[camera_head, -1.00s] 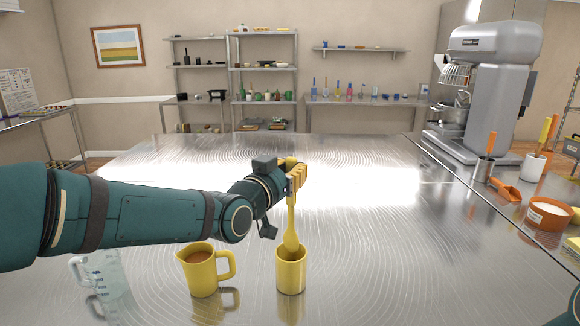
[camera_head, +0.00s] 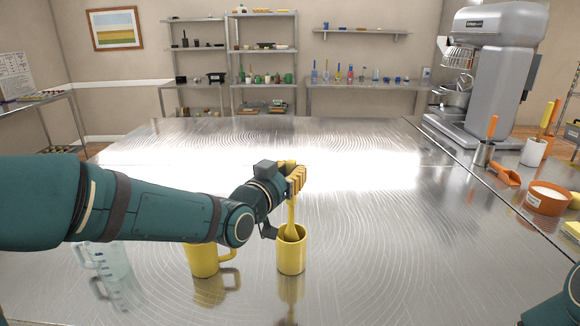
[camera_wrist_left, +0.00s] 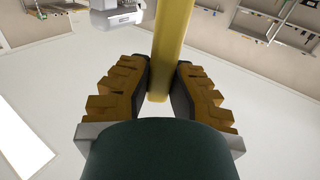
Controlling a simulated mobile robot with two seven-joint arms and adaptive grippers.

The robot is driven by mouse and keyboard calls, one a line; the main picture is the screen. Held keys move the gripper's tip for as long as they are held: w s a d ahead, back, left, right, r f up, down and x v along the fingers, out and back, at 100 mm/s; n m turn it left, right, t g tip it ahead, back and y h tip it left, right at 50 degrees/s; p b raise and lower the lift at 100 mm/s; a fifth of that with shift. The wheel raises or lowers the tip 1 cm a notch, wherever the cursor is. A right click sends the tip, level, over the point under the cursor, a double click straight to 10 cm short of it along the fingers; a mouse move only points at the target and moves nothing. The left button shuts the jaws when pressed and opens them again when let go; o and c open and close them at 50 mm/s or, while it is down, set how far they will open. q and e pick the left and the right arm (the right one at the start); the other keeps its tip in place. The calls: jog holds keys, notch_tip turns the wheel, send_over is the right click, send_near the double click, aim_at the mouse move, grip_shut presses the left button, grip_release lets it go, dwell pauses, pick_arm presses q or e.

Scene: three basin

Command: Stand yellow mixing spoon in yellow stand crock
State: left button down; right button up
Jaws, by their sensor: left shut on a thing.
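The yellow mixing spoon (camera_head: 291,213) hangs nearly upright, bowl end down. My left gripper (camera_head: 296,180) is shut on the upper part of its handle. In the left wrist view the handle (camera_wrist_left: 172,45) runs between the two fingers (camera_wrist_left: 158,92). The yellow stand crock (camera_head: 291,259) stands upright on the metal table, directly below the gripper. The spoon's bowl end is at the crock's mouth, and its lower tip seems to be inside the rim. How deep it sits is hidden by the front wall. My right gripper is not in view.
A yellow mug (camera_head: 204,261) stands left of the crock, partly behind my left forearm. A clear measuring jug (camera_head: 106,262) is farther left. A mixer (camera_head: 490,75), an orange scoop (camera_head: 504,174) and a terracotta bowl (camera_head: 547,202) are at the right. The table's middle is clear.

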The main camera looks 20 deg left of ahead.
aim_at(290, 206)
pick_arm(q)
jog(key=shift+f, duration=2.6)
jog(key=c, duration=1)
grip_release()
jog(key=shift+o, duration=0.2)
jog(key=v, duration=0.3)
